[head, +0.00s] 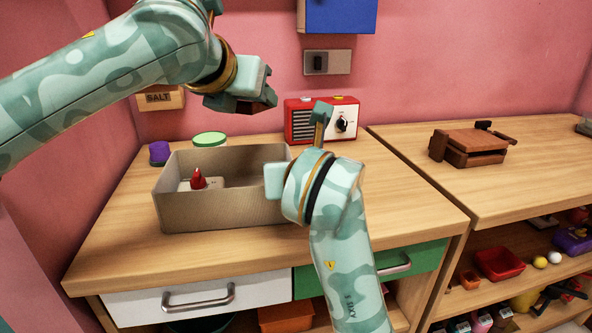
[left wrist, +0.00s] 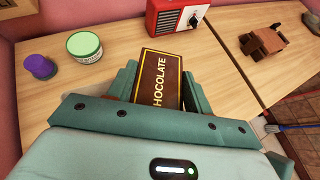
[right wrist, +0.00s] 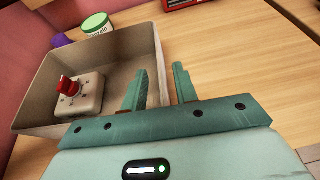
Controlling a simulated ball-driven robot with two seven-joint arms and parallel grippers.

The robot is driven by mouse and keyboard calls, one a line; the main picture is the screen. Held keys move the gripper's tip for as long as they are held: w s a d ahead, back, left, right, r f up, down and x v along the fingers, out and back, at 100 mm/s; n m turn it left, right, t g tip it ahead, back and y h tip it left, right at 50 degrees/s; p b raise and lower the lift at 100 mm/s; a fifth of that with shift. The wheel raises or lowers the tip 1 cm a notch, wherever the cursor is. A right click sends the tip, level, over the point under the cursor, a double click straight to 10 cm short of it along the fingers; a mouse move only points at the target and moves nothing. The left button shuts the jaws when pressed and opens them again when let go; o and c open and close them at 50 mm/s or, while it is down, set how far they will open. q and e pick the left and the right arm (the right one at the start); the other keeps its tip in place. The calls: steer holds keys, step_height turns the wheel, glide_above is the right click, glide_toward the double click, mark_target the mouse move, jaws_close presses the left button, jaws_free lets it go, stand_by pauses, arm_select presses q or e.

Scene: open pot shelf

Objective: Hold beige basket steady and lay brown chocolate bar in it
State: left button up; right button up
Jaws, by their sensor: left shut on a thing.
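The beige basket (head: 225,212) is an open box standing on the wooden counter; its near wall faces me in the head view. My left gripper (head: 252,104) is above and behind the basket, shut on the brown chocolate bar (left wrist: 160,78), whose label shows in the left wrist view. My right gripper (right wrist: 160,76) is at the basket's right side, fingers apart, one on the inner side and one on the outer side of the right wall (right wrist: 160,62). Contact with the wall cannot be told. In the head view the right wrist hides part of that side.
A pale block with a red knob (right wrist: 68,88) sits inside the basket. A green-lidded tub (head: 210,140) and a purple item (head: 159,153) stand behind it. A red radio (head: 335,118) is at the back. A brown press-like appliance (head: 470,147) is on the right counter.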

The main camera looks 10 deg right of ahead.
steer(key=shift+w+f, duration=0.2)
steer(key=shift+w, duration=0.3)
steer(key=shift+c, duration=0.3)
jaws_close()
arm_select(q)
steer(key=shift+f, duration=0.1)
